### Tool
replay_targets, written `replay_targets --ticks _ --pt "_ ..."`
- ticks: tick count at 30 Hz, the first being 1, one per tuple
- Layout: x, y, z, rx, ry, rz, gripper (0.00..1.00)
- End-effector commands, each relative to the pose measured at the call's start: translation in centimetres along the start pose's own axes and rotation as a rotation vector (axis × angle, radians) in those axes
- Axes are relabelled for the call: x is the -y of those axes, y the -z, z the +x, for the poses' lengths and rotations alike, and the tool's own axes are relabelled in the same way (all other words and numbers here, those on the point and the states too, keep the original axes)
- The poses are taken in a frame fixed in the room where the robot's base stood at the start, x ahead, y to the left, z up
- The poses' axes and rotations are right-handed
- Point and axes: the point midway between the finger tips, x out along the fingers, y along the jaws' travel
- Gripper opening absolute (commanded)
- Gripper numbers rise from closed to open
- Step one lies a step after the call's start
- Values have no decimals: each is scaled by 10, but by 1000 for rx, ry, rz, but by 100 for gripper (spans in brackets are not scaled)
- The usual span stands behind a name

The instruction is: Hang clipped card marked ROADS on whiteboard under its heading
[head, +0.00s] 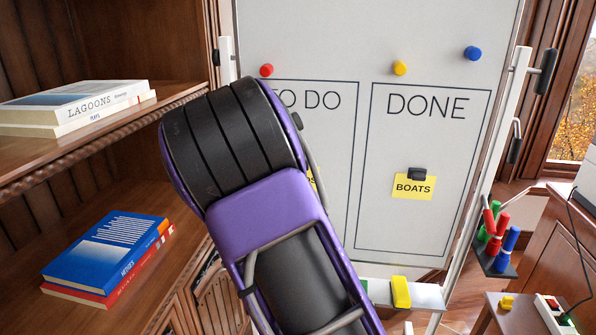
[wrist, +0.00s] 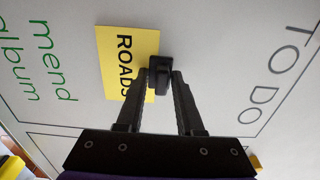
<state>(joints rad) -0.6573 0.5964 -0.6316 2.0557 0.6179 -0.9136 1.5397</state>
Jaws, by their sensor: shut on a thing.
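The yellow card marked ROADS (wrist: 118,62) has a black clip (wrist: 159,76) at its edge. My gripper (wrist: 161,82) is shut on the clip, one finger on each side. The card lies over the TO DO frame of the whiteboard (head: 310,40); I cannot tell whether it touches the board. In the head view my arm hides the gripper and most of the card; only a yellow sliver (head: 312,182) shows. The headings TO DO (head: 308,101) and DONE (head: 427,105) top two outlined columns. A yellow BOATS card (head: 413,189) hangs under DONE by a black clip (head: 416,173).
Green writing "mend album" (wrist: 45,60) is on the board near the ROADS card. Red (head: 266,70), yellow (head: 400,68) and blue (head: 473,53) magnets sit above the columns. A bookshelf (head: 60,160) stands at left. A marker holder (head: 495,262) is at right.

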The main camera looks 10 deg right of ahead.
Motion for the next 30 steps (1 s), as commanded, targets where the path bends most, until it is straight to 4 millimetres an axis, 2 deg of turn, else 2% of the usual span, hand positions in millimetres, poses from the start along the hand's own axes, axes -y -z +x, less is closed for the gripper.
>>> replay_targets --ticks 6,7,12,13,23,26,30 --pt "0 0 0 0 1 0 0" --pt "0 0 0 0 1 0 38" --pt "0 0 0 0 1 0 68" --pt "0 0 0 0 1 0 71" --pt "0 0 -3 1 0 1 71" --pt "1 -1 -12 2 -1 2 71" --pt "0 -1 -39 3 -2 3 71"
